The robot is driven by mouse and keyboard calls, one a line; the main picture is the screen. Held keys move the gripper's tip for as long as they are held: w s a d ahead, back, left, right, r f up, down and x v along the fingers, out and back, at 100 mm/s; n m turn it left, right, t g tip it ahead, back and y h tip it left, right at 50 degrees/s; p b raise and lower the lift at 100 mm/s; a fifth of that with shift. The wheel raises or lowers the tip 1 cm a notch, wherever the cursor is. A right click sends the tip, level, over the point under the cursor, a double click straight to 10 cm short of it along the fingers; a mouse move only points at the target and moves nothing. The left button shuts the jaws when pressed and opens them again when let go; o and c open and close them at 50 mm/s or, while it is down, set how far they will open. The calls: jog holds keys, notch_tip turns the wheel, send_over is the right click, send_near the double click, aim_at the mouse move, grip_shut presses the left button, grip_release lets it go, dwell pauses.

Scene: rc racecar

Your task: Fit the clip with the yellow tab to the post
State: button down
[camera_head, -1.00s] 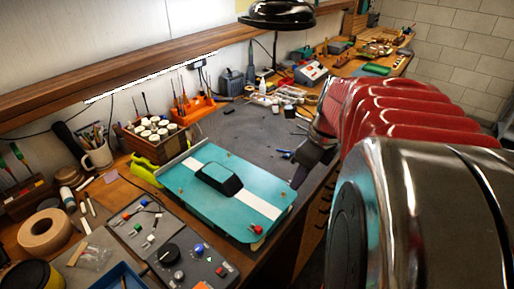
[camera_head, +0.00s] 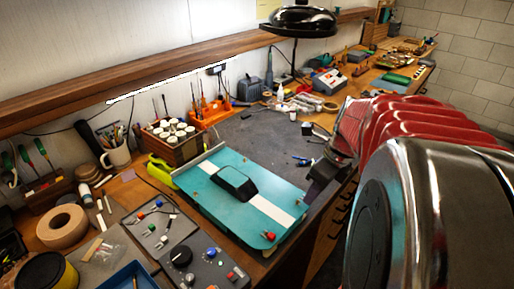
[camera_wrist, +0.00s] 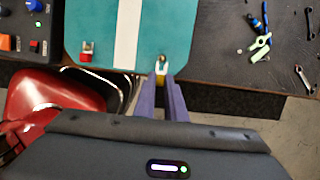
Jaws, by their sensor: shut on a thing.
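The clip with the yellow tab (camera_wrist: 161,80) is between my gripper's fingertips (camera_wrist: 162,86) in the wrist view, at the near edge of the teal car body. My gripper is shut on its tab. A small post (camera_wrist: 162,60) stands on the car body (camera_wrist: 176,35) just beyond the tab. The clip's metal part is too small to tell whether it is around the post or beside it. A red-tabbed clip (camera_wrist: 86,54) sits at another corner of the body. In the head view, my gripper (camera_head: 311,188) is at the body's right corner, and the held clip cannot be made out.
A control panel (camera_head: 195,256) with knobs lies close in front of the car body (camera_head: 213,202). A wooden rack of white-capped jars (camera_head: 172,143) stands behind it. Loose blue tools (camera_wrist: 262,30) lie on the dark mat. Beyond the bench edge is open floor.

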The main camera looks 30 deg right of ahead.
jog(key=shift+s+x, duration=0.2)
jog(key=shift+x, duration=0.6)
jog(key=shift+s+x, duration=0.15)
jog(key=shift+x, duration=0.65)
jog(key=shift+d+f, duration=0.1)
jog(key=shift+d, duration=0.05)
jog(key=shift+w+a, duration=0.25)
jog(key=shift+w, duration=0.65)
dwell(0.4)
jog(key=c, duration=1.7)
grip_release()
jog(key=shift+c, duration=0.2)
jog(key=v, duration=1.3)
jog(key=shift+r, duration=0.35)
jog(key=shift+s, duration=0.15)
